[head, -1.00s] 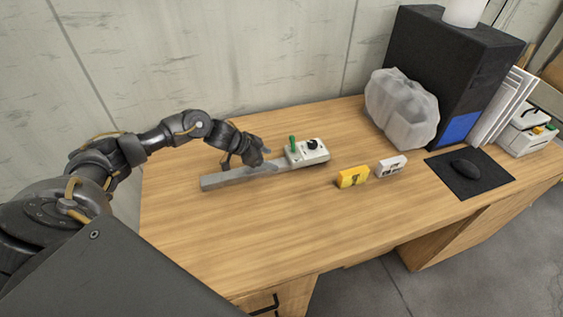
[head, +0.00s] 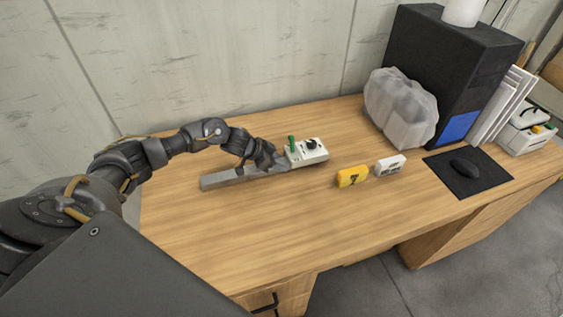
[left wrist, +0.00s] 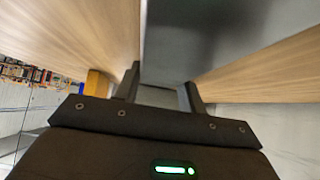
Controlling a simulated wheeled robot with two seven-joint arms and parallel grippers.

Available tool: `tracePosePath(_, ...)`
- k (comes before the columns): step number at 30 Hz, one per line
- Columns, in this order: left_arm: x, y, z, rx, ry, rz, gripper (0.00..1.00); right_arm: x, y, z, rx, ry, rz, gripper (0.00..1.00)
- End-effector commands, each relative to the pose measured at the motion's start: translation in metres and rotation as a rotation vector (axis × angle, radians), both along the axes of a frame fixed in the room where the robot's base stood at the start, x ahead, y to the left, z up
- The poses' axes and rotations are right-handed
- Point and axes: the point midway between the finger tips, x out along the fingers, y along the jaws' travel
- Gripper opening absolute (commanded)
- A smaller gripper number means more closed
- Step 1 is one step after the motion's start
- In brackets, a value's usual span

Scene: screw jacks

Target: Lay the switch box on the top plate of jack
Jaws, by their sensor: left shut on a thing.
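No jack with a top plate can be made out. My right gripper is not in view.
A yellow block marked 7 (head: 352,177) and a small white block (head: 390,166) stand to the right. Behind them are a wrapped translucent bundle (head: 400,108) and a black case (head: 458,60). A mouse (head: 465,167) lies on a dark mat. The front of the desk (head: 240,235) is clear.

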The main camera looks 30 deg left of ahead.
Motion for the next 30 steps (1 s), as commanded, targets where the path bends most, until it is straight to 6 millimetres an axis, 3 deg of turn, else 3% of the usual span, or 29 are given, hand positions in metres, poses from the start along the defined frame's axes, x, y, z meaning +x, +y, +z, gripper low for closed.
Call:
tracePosePath(1, 0.000, 0.000, 0.000, 0.000, 0.000, 0.000, 0.16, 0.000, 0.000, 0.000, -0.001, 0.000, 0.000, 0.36)
tracePosePath(5, 0.000, 0.000, 0.000, 0.000, 0.000, 0.000, 0.00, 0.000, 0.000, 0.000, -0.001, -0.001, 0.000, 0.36)
tracePosePath(20, 0.002, 0.000, 0.008, -0.002, -0.006, 0.001, 0.00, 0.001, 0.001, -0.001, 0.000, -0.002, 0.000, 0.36)
tracePosePath(26, 0.002, 0.000, 0.031, -0.002, -0.010, -0.001, 0.00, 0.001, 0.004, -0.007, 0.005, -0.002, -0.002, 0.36)
tracePosePath(30, -0.013, -0.008, 0.054, -0.001, -0.008, -0.004, 0.00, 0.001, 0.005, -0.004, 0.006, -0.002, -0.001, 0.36)
